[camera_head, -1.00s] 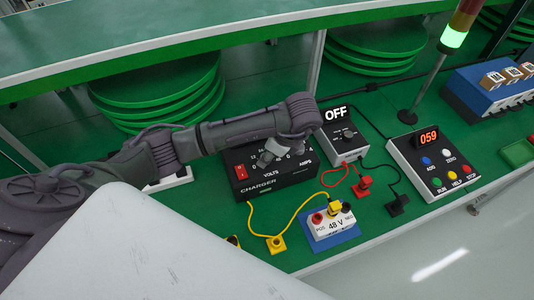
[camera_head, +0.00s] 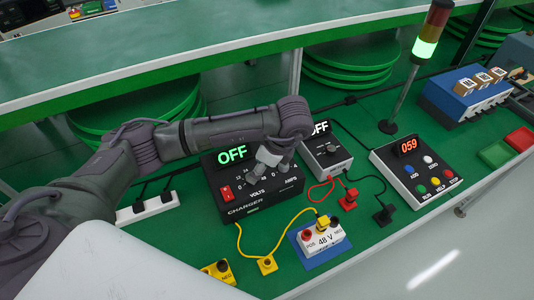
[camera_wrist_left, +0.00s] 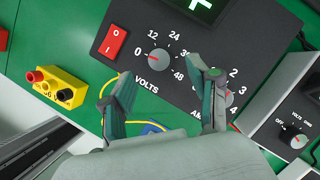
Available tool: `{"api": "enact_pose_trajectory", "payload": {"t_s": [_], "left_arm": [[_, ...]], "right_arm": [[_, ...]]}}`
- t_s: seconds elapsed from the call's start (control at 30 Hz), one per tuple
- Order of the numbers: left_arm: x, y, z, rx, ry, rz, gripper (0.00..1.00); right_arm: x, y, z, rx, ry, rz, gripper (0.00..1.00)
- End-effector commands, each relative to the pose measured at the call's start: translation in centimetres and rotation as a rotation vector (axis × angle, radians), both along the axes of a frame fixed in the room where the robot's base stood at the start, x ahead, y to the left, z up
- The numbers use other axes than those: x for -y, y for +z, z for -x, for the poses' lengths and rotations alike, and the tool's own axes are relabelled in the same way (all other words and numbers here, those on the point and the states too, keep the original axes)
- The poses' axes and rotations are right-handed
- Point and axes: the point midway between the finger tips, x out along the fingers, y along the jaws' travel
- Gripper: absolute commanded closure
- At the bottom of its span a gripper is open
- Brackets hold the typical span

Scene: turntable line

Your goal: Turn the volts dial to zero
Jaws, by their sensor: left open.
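The black charger (camera_head: 240,207) stands on the green bench, its green display (camera_head: 232,154) reading OFF. In the left wrist view the grey volts dial (camera_wrist_left: 158,60) sits above the VOLTS label, ringed by marks from 0 to 48. The amps dial is partly hidden behind the right-hand finger. My right gripper is out of view.
A red rocker switch (camera_wrist_left: 113,42) is left of the volts dial. A grey meter (camera_head: 325,152) stands close right of the charger.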

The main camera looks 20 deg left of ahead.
Motion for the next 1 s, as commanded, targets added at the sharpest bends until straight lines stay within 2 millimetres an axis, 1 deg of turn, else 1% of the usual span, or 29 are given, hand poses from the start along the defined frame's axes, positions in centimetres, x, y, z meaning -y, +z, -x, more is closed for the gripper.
{"api": "enact_pose_trajectory", "payload": {"t_s": [0.03,0.2,0.4,0.6,1.0], "left_arm": [[0.3,1.1,-0.2,0.006,-0.003,-0.002,0.39],[1.5,3.8,-0.2,0.004,-0.002,-0.002,0.39],[2.5,6.0,-0.2,0.001,0.000,-0.001,0.39],[2.8,6.7,-0.1,-0.002,0.001,-0.002,0.39],[2.8,6.7,-0.1,-0.002,0.001,-0.001,0.39]], "right_arm": [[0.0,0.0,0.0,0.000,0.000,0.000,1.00],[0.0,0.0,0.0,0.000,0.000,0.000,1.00],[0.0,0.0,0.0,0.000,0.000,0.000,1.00],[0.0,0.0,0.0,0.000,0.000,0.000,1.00],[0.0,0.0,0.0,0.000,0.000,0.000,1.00]]}}
